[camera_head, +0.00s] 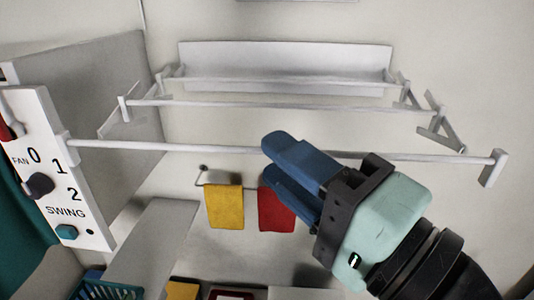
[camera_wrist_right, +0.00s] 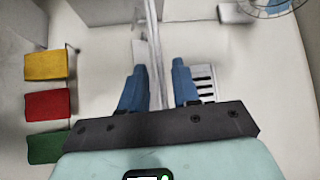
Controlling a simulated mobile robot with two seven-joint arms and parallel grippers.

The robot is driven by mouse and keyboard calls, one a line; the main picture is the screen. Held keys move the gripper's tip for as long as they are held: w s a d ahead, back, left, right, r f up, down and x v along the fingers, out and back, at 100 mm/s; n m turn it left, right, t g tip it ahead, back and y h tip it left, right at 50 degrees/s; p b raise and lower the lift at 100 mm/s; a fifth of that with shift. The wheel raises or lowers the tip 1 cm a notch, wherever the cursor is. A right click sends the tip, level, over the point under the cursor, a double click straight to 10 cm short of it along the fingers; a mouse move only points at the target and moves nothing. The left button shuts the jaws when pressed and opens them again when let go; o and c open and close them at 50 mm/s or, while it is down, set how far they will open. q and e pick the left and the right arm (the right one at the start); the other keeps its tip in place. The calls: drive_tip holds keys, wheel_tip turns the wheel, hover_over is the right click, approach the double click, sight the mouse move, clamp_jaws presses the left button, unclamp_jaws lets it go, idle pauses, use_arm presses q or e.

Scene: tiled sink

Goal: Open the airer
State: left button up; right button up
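The airer (camera_head: 285,83) is a white wall-mounted rack with several parallel rods on hinged side arms, and it stands out from the wall. Its front rod (camera_head: 200,148) runs across the head view to a white end piece (camera_head: 492,168) at the right. My right gripper (camera_head: 270,158) has blue fingers and is at the middle of this front rod, partly covering it. In the right wrist view the rod (camera_wrist_right: 153,45) passes between the two parted fingers of the gripper (camera_wrist_right: 158,68). I cannot tell whether they touch it. My left gripper is not in view.
A white panel (camera_head: 75,215) with a fan dial stands at the left, close to the front rod's left end. A yellow cloth (camera_head: 224,207) and a red cloth (camera_head: 276,209) hang on a wall rail below. A teal basket (camera_head: 105,291) is at lower left.

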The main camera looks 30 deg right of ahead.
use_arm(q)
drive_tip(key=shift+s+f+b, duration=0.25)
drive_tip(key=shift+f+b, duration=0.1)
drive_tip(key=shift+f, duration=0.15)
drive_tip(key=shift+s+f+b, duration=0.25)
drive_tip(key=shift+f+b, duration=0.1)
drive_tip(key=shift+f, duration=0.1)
use_arm(e)
drive_tip(key=v, duration=1)
